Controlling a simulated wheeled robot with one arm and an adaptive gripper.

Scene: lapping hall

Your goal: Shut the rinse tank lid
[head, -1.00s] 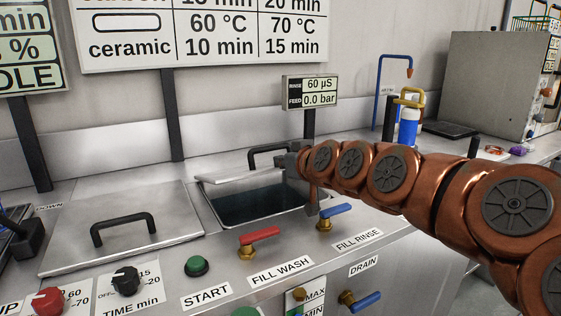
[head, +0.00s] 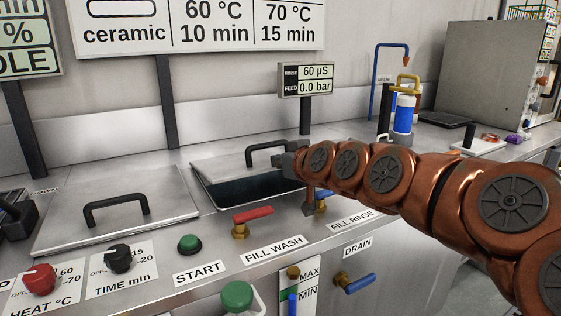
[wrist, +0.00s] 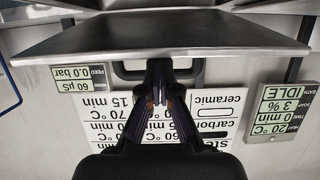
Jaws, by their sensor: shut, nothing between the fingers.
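The rinse tank lid (head: 232,164) is a steel plate with a black handle (head: 265,149). It is partly open, tilted over the rinse tank (head: 245,190), whose dark opening shows below its front edge. My gripper (head: 286,161) is at the right part of the lid, close to the handle, partly hidden by my own arm. The wrist view is upside down. There the lid (wrist: 160,35) fills the top, and my gripper (wrist: 160,66) is shut and empty at its edge, in front of the handle (wrist: 130,73). Whether the fingers touch the lid is unclear.
A shut steel lid (head: 160,205) lies to the left. The red wash valve (head: 253,214) and blue rinse valve (head: 321,203) stand at the tank's front. The readout (head: 306,81) stands behind. A blue and white bottle (head: 403,113) is at the right.

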